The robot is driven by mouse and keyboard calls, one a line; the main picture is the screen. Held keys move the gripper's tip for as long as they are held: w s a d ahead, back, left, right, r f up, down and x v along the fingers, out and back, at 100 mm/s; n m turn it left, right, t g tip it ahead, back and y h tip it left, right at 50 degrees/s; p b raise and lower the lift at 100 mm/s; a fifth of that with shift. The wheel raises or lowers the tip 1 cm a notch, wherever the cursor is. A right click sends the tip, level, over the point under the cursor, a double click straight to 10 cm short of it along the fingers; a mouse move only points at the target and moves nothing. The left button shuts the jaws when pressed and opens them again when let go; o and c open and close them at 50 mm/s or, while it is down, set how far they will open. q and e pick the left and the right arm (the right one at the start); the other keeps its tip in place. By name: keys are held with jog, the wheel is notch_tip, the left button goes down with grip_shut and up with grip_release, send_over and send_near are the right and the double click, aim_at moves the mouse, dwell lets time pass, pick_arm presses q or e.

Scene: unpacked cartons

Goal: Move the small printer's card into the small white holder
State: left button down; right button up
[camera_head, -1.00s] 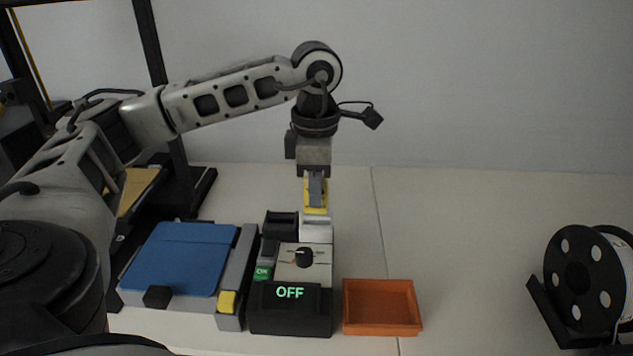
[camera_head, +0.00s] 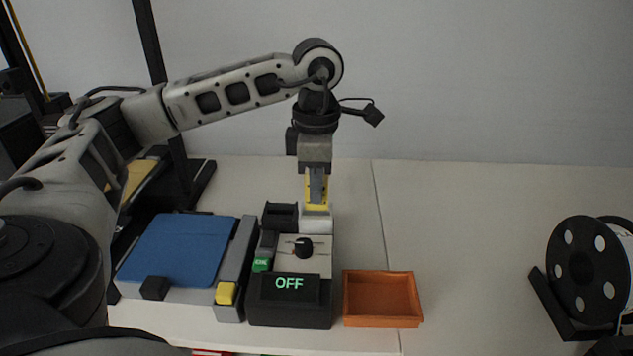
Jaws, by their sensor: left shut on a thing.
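My left gripper (camera_head: 316,192) points down and is shut on a small yellow piece, which appears to be the card (camera_head: 309,190); a grey finger covers its middle. A small white block, apparently the white holder (camera_head: 316,226), stands directly below it, behind the knob panel of the small dark device (camera_head: 290,313). The card's lower edge meets the holder's top in the picture; I cannot tell whether it is inside or just above. The device shows a green "OFF" display, a black knob and a green button. My right gripper is not in view.
A black holder (camera_head: 280,215) stands just left of the white one. A blue-topped device (camera_head: 182,250) with a yellow button is at the left. An orange tray (camera_head: 383,321) sits to the right, and a black spool (camera_head: 578,264) at far right. The table between them is clear.

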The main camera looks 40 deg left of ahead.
pick_arm(q)
jog(key=shift+f+b, duration=1.05)
jog(key=shift+f, duration=0.3)
jog(key=c, duration=1.4)
grip_release()
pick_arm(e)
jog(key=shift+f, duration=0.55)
